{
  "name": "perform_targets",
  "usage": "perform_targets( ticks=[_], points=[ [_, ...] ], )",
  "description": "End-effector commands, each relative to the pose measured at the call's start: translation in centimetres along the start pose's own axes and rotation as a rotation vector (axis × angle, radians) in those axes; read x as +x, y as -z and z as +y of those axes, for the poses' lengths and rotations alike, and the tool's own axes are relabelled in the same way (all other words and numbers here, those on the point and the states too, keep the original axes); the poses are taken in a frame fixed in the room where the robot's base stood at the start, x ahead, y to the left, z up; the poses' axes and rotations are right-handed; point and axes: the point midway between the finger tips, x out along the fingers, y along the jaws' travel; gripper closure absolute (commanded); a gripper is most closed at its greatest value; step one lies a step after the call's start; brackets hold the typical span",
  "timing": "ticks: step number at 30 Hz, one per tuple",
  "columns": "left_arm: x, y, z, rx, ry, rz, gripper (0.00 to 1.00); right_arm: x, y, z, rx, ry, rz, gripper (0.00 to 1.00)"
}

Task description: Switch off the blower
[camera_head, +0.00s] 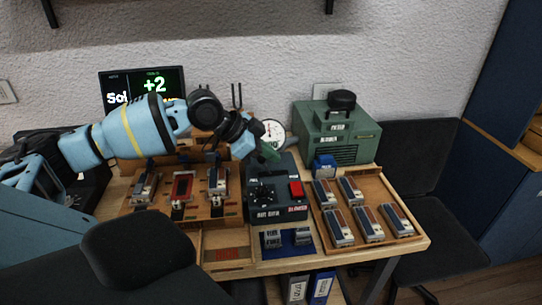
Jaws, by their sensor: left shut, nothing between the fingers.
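The green blower (337,135) stands at the back right of the bench, with a black part on top. A black control box (262,208) sits in the middle of the bench. I cannot tell which way the switch is set. My left gripper (269,152) is shut and empty, above the back of the control box and apart from the red switch. The arm comes in from the left and hides part of the bench behind it. My right gripper is not in view.
A wooden tray (421,238) with several small blocks lies at the right. A rack with several modules (183,187) lies at the left. A round gauge (274,132) and a screen (165,80) stand behind. A dark chair back (138,255) is in front at left.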

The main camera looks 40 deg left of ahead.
Motion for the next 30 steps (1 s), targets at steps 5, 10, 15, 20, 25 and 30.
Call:
perform_targets(
  ticks=[5, 10, 15, 20, 25, 30],
  points=[
    [3.3, 0.1, 0.1, -0.001, -0.003, 0.004, 1.0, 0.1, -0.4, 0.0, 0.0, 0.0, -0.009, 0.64],
    [6.5, 0.1, 0.1, -0.002, -0.003, 0.003, 1.0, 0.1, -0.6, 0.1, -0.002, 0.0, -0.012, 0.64],
    [8.8, -1.1, 0.0, -0.001, -0.001, -0.002, 1.0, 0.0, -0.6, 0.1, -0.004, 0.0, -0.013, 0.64],
    [9.9, -2.3, 0.0, -0.001, 0.0, -0.001, 1.0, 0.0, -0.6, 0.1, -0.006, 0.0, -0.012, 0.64],
    [10.4, -2.8, 0.0, 0.0, 0.0, 0.0, 1.0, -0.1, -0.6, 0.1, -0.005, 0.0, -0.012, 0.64],
    [10.5, -2.9, 0.1, 0.0, 0.0, 0.0, 1.0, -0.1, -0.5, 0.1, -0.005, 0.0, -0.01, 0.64]
  ],
)
